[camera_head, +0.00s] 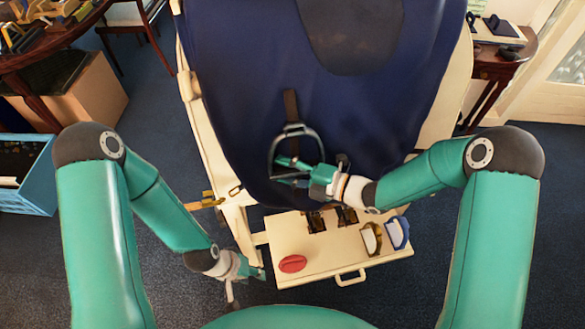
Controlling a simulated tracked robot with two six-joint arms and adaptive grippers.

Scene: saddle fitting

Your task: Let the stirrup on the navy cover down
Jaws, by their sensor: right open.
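The navy cover (240,80) drapes over a cream stand. A dark grey stirrup (296,129) lies against the cover, below a short brown strap (290,105). My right gripper (281,170) comes in from the right at the stirrup's lower part. Its fingers are apart and overlap the stirrup's opening in the picture; I cannot tell whether they touch it. The gripper hides part of the stirrup's lower right side. My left gripper (248,279) is low, left of the cream tray and away from the stirrup; its fingers are too small and unclear to read.
The cream tray (335,258) below the cover holds a red oval item (292,263), dark items, and blue and tan pieces on the right. A cream stand post (205,130) runs along the cover's left side. A blue crate (40,190) stands at far left on open carpet.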

